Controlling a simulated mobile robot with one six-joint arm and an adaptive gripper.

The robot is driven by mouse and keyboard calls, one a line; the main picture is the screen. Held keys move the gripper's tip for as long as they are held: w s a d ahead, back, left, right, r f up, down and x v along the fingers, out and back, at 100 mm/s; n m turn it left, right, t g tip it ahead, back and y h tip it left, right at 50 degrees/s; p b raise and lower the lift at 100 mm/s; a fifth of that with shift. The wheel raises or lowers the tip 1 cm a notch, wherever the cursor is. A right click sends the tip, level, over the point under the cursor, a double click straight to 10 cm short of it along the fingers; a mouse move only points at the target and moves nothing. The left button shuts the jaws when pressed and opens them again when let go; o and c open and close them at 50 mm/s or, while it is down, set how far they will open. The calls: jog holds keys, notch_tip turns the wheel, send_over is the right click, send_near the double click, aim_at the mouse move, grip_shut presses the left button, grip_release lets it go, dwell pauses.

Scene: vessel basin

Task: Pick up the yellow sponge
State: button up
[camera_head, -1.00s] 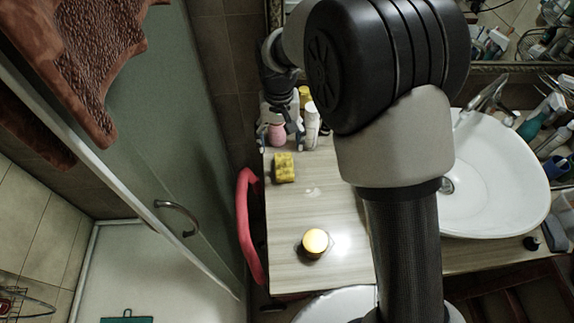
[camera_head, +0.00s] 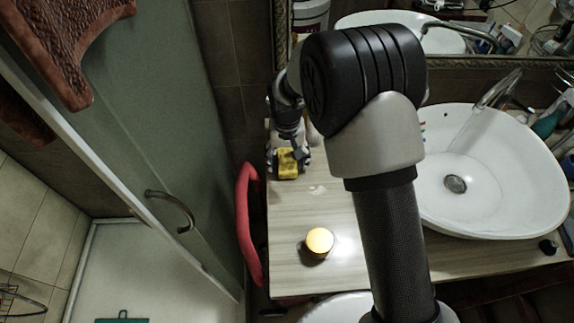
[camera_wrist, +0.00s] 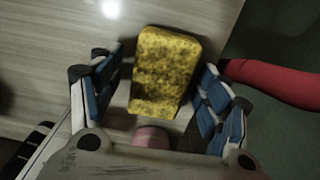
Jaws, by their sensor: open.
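The yellow sponge (camera_head: 288,164) lies on the wooden counter (camera_head: 285,215) near its left edge. It has dark speckles. In the wrist view the sponge (camera_wrist: 166,72) stands between the two blue-padded fingers of my gripper (camera_wrist: 158,95). The fingers are open, one on each side, with a small gap visible at the left. Whether the right finger touches the sponge I cannot tell. In the head view my gripper (camera_head: 288,160) is at the sponge from behind, and partly covers it.
A lit yellow candle-like item (camera_head: 319,241) stands on the counter in front. A red curved rail (camera_head: 247,225) runs along the left edge. A pink item (camera_wrist: 152,137) shows below the sponge in the wrist view. The white basin (camera_head: 500,190) is at right.

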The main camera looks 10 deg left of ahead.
aim_at(287, 160)
jog(key=shift+c, duration=0.5)
jog(key=c, duration=0.8)
jog(key=shift+o, duration=0.2)
notch_tip(287, 160, up, 20)
jog(key=p, duration=0.6)
